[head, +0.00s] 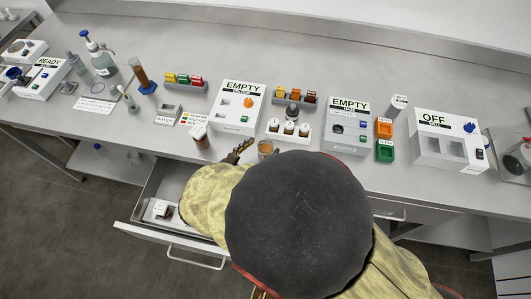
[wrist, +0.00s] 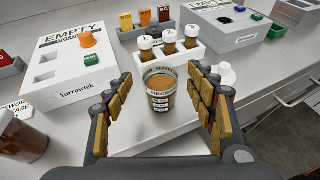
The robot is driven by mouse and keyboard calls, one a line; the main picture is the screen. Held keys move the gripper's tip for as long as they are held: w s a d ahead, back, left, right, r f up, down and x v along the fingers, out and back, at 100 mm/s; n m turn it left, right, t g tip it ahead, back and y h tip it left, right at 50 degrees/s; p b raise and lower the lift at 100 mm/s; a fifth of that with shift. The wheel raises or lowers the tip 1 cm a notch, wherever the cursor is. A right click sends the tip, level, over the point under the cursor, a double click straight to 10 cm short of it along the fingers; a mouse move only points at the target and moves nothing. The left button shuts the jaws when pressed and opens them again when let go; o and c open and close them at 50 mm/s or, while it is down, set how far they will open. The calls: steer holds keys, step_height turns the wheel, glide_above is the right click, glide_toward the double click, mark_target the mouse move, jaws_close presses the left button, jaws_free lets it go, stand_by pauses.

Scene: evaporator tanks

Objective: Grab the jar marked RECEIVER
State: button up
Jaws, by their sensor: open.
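The jar marked RECEIVER (wrist: 160,92) is a clear cup of brown liquid with a pale label. It stands upright on the counter in the middle of the wrist view; in the head view it shows small (head: 265,147), just past my arm. My gripper (wrist: 161,76) is open, with one finger on each side of the jar and gaps to it on both sides. In the head view only the left finger of my gripper shows clearly; my arm hides the rest.
A white rack of capped vials (wrist: 169,48) stands right behind the jar. A white EMPTY colour unit (wrist: 72,62) is to the left, and another brown jar (wrist: 22,138) is at lower left. An open drawer (head: 165,210) juts out below the counter.

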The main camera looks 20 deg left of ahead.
steer(key=shift+x, duration=0.8)
steer(key=c, duration=1.4)
steer(key=shift+r, duration=0.15)
